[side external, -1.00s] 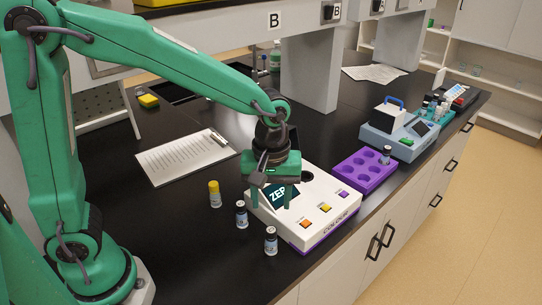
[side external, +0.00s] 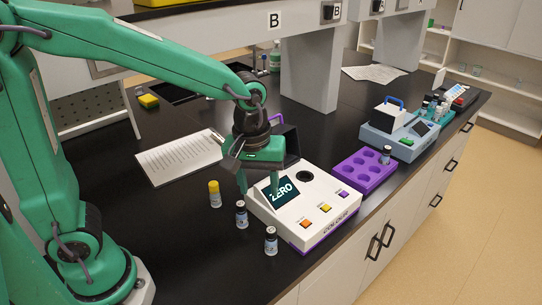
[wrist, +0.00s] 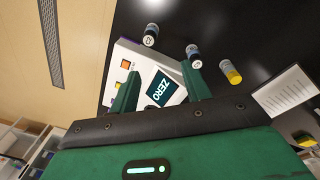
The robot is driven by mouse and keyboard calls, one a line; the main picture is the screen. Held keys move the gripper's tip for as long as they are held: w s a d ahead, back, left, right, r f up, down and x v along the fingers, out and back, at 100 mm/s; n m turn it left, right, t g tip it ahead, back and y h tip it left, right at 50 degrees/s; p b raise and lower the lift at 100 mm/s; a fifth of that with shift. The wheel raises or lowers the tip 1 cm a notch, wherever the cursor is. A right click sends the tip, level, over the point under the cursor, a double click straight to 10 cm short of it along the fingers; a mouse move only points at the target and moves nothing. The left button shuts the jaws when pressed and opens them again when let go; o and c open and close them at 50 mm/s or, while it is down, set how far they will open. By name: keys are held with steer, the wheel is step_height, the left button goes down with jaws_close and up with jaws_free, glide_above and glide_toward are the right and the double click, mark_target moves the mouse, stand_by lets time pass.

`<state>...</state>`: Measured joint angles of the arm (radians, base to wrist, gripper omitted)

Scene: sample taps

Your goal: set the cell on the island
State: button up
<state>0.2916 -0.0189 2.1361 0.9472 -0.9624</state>
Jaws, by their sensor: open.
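A white and purple colorimeter (side external: 312,210) sits on the black bench with a screen reading ZERO, a round dark well (side external: 304,176) and a raised black lid. I cannot tell which thing is the island.
A purple rack (side external: 372,178) with round holes and one dark-capped vial (side external: 385,155) stands right of the colorimeter. A blue instrument (side external: 378,143) is beyond it. A clipboard (side external: 178,158) lies behind the vials. The bench's front edge runs close by the colorimeter.

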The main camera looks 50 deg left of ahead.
steer(key=s+a+r+m+t, duration=0.4)
steer(key=s+a+r+m, duration=0.3)
steer(key=s+a, duration=0.3)
steer(key=shift+s+m+t, duration=0.25)
steer(key=shift+m+t, duration=0.15)
